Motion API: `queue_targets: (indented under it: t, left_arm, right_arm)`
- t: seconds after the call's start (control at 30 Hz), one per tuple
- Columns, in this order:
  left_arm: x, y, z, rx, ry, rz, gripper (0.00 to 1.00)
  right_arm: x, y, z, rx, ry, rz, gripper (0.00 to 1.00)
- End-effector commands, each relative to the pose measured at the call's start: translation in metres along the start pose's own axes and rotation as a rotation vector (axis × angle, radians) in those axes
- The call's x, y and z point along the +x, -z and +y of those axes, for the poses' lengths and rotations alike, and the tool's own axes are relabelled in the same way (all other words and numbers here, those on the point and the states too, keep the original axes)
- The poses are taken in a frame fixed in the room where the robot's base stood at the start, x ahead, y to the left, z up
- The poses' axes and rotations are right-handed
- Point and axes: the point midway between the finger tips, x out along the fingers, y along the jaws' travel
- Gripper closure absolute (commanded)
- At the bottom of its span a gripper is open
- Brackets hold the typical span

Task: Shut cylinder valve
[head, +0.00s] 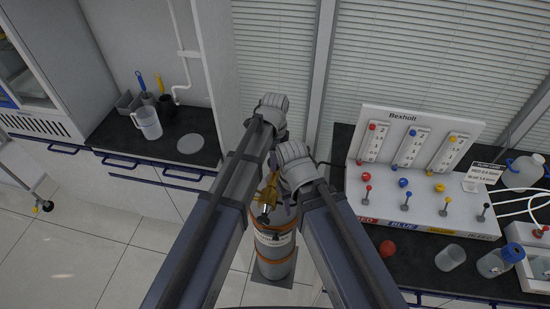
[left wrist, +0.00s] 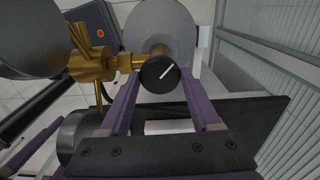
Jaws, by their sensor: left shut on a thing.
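The grey gas cylinder (head: 275,268) with orange bands stands upright on the floor at bottom centre in the head view, partly hidden by my arms. Its brass valve (head: 267,192) shows between my two arms. In the left wrist view the brass valve body (left wrist: 90,65) runs to a round black knob (left wrist: 152,79) with a white line slanting up to the right. My left gripper (left wrist: 159,88) has its two purple fingers on either side of this knob and is shut on it. In the head view the left fingers are hidden.
On the left, a dark counter (head: 160,145) holds a jug (head: 147,123).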

Motion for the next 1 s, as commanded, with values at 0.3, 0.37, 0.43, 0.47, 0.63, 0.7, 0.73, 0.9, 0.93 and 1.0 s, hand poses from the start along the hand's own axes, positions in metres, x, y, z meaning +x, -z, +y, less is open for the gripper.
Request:
queue_targets:
  t: [0.3, 0.37, 0.43, 0.47, 0.63, 0.7, 0.73, 0.9, 0.93, 1.0]
  left_arm:
    - [0.0004, -0.0001, 0.001, 0.301, -0.002, 0.0, 0.92]
    - [0.0004, -0.0001, 0.001, 0.356, -0.002, 0.0, 0.92]
    - [0.0004, -0.0001, 0.0012, 0.42, -0.002, 0.0, 0.92]
    - [0.0004, -0.0001, 0.0012, 0.446, -0.002, 0.0, 0.92]
    - [0.0004, -0.0001, 0.0012, 0.582, -0.003, 0.0, 0.92]
    - [0.0004, -0.0001, 0.0012, 0.63, -0.003, 0.0, 0.92]
    - [0.0004, -0.0001, 0.0012, 0.65, -0.003, 0.0, 0.92]
    - [0.0004, 0.0, 0.0013, 0.739, -0.003, 0.0, 0.92]
    - [0.0004, 0.0, 0.0013, 0.75, -0.003, 0.0, 0.92]
    - [0.0004, 0.0, 0.0013, 0.776, -0.003, 0.001, 0.92]
  right_arm:
    - [0.0004, 0.0, 0.0, 0.0, 0.0, 0.0, 0.5]
    - [0.0004, 0.0, 0.0, 0.0, 0.0, 0.0, 0.5]
    - [0.0004, 0.0, 0.0, 0.0, 0.0, 0.0, 0.5]
    - [0.0004, 0.0, 0.0, 0.0, 0.0, 0.0, 0.5]
    - [0.0004, 0.0, 0.0, 0.0, 0.0, 0.0, 0.5]
    - [0.0004, 0.0, 0.0, 0.0, 0.0, 0.0, 0.5]
    - [0.0004, 0.0, 0.0, 0.0, 0.0, 0.0, 0.5]
    - [0.0004, 0.0, 0.0, 0.0, 0.0, 0.0, 0.5]
    - [0.0004, 0.0, 0.0, 0.0, 0.0, 0.0, 0.5]
    - [0.0004, 0.0, 0.0, 0.0, 0.0, 0.0, 0.5]
